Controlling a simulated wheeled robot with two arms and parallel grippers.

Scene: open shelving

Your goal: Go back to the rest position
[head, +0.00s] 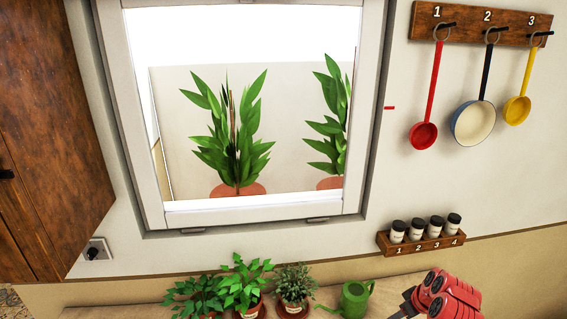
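Part of my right arm, red and dark grey, shows at the bottom right edge of the head view. My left gripper is not in view.
A wooden rack (483,22) holds a red ladle (424,135), a blue-rimmed pan (473,123) and a yellow ladle (517,110). A spice rack (422,245) with several jars is below. Potted plants (243,290) and a green watering can (355,298) stand under the window (228,215).

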